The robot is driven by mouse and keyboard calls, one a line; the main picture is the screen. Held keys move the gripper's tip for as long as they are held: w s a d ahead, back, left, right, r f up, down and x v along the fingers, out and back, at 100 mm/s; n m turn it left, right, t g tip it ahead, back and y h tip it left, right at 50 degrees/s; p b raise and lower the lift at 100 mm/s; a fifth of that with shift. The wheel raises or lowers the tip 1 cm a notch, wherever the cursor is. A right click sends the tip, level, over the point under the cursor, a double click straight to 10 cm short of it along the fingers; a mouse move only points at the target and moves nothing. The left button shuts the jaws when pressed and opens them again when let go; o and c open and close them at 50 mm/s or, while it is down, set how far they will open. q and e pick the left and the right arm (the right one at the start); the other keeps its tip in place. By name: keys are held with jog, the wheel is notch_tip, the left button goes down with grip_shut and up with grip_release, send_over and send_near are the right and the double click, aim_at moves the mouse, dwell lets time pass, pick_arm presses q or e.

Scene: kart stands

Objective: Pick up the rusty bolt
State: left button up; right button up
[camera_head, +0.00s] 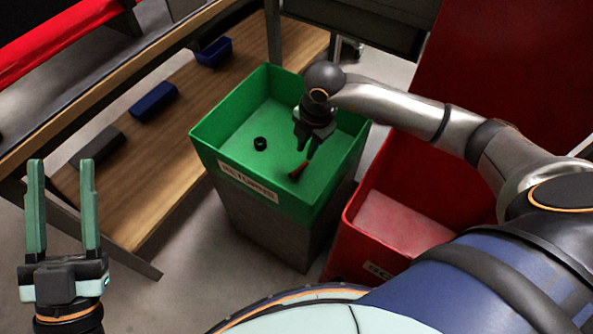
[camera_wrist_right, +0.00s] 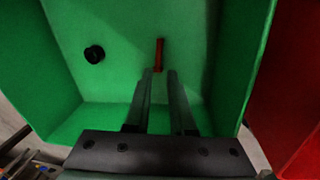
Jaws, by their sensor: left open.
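The rusty bolt (camera_head: 298,170) is reddish-brown and shows low inside the green bin (camera_head: 200,138). My right gripper (camera_head: 310,152) reaches down into the bin, right by the bolt. In the right wrist view its fingers (camera_wrist_right: 161,75) are partly apart, with a narrow gap in line with the bolt, and I see no clear grip on it. My left gripper (camera_head: 60,165) is open and empty, out at the left, away from the bin.
A black round part (camera_head: 260,143) lies in the green bin, left of the bolt. A red bin (camera_head: 352,222) stands to the right. A wooden shelf (camera_head: 125,200) at the left holds blue trays (camera_head: 154,101) and a dark one. The green bin's walls surround my right gripper.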

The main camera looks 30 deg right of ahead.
aim_at(299, 168)
jog(key=f, duration=0.2)
jog(key=f+b, duration=0.1)
jog(key=shift+w+a+f, duration=0.15)
jog(key=shift+w+f, duration=0.1)
jog(key=shift+f, duration=0.05)
jog(key=f, duration=0.1)
jog(key=f+b, duration=0.1)
jog(key=f, duration=0.1)
jog(key=f+b, duration=0.1)
jog(key=f, duration=0.1)
jog(key=shift+w+a, duration=0.25)
jog(key=shift+w, duration=0.15)
pick_arm(q)
jog(key=s+m+h, duration=0.1)
jog(key=s+r+m+h, duration=0.1)
jog(key=h, duration=0.1)
jog(key=s+r+m+h, duration=0.1)
jog(key=shift+s+d+r+h, duration=0.15)
jog(key=shift+s+d+h, duration=0.15)
jog(key=shift+d+h, duration=0.1)
pick_arm(e)
grip_shut()
